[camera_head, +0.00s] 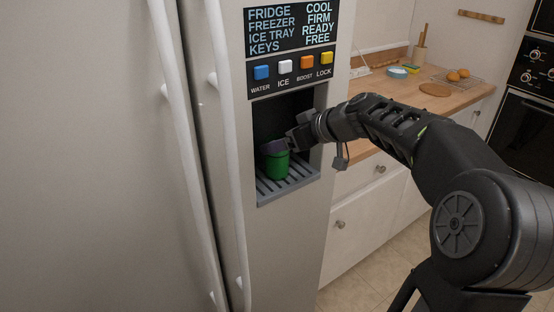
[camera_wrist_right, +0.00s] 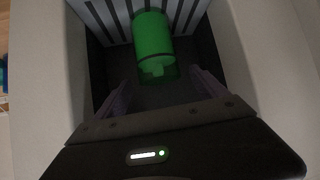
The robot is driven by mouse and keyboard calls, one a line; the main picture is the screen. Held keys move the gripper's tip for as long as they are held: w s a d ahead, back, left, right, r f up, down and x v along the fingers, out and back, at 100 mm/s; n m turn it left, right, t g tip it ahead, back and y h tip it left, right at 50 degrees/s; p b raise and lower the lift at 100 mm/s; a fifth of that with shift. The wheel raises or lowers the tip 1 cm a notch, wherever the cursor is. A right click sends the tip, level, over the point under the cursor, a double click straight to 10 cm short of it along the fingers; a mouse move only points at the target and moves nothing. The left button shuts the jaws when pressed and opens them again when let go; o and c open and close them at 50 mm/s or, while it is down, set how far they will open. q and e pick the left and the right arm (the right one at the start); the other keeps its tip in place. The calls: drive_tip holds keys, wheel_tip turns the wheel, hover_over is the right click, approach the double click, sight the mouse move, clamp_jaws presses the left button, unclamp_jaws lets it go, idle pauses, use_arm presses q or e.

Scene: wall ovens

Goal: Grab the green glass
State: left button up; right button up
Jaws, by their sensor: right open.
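The green glass (camera_head: 277,168) stands upright on the slatted drip tray (camera_head: 288,185) inside the fridge's dispenser recess. My right gripper (camera_head: 284,145) is in the recess at the glass's upper part, and one finger overlaps its rim in the head view. In the right wrist view the green glass (camera_wrist_right: 153,42) lies ahead, beyond my right gripper's fingertips (camera_wrist_right: 158,85). The two purplish fingers are spread apart with nothing between them there. Whether a finger touches the glass I cannot tell. My left gripper does not show.
The recess walls stand close around my right gripper. Above are the dispenser buttons (camera_head: 293,67). Fridge door handles (camera_head: 228,150) rise to the left. A wooden counter (camera_head: 440,100) with a bowl, sponge and utensils lies to the right, partly behind my right arm.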

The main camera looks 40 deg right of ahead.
drive_tip(key=shift+x, duration=1.5)
clamp_jaws()
